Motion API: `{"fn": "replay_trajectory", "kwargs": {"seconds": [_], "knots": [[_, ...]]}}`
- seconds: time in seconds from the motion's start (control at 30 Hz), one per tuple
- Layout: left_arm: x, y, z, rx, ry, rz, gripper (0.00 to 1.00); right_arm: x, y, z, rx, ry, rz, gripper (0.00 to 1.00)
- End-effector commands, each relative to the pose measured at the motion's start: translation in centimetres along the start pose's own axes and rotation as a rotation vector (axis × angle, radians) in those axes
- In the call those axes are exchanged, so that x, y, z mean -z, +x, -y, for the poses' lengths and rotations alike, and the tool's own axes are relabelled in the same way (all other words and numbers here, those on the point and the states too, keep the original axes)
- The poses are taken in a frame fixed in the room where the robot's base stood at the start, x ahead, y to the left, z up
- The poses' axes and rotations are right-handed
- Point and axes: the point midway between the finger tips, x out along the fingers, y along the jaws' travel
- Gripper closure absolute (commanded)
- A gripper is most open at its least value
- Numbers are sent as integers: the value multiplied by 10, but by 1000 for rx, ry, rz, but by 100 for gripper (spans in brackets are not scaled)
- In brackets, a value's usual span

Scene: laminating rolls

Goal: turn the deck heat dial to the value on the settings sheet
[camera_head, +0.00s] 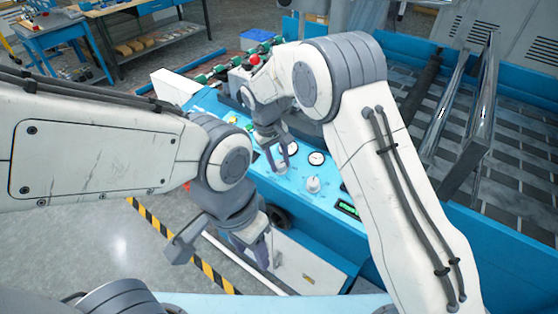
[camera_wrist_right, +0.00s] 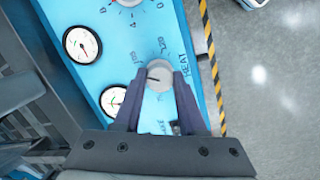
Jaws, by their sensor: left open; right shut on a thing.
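The deck heat dial (camera_wrist_right: 159,76) is a round pale knob on the blue control panel (camera_head: 330,207), beside the lettering HEAT. In the right wrist view, my right gripper (camera_wrist_right: 157,82) is shut on it, one dark finger on each side. A dark pointer mark on the knob points left in that view. Some scale numbers show around it, but part of the scale is hidden by the fingers. In the head view, my right gripper (camera_head: 278,160) reaches down onto the panel. My left gripper (camera_head: 222,250) is open and empty, low beside the machine. I cannot make out a settings sheet.
Another white knob (camera_head: 313,184) and two round gauges (camera_head: 317,157) (camera_head: 291,147) sit close to the gripped dial. A green display (camera_head: 348,209) is at the panel's right. A red button (camera_head: 255,60) stands farther back. Black-yellow floor tape (camera_head: 215,280) runs beside the machine.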

Motion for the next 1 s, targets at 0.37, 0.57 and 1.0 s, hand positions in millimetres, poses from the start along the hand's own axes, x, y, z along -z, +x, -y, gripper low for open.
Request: {"fn": "replay_trajectory", "kwargs": {"seconds": [0.37,0.57,1.0], "knots": [[0,0,0,0,0,0,50,1,-1,0,1,0,-4,37],[0,0,0,0,0,0,50,0,-1,0,0,0,-2,30],[0,10,1,0,0,0,50,2,-42,1,1,0,-8,30]]}}
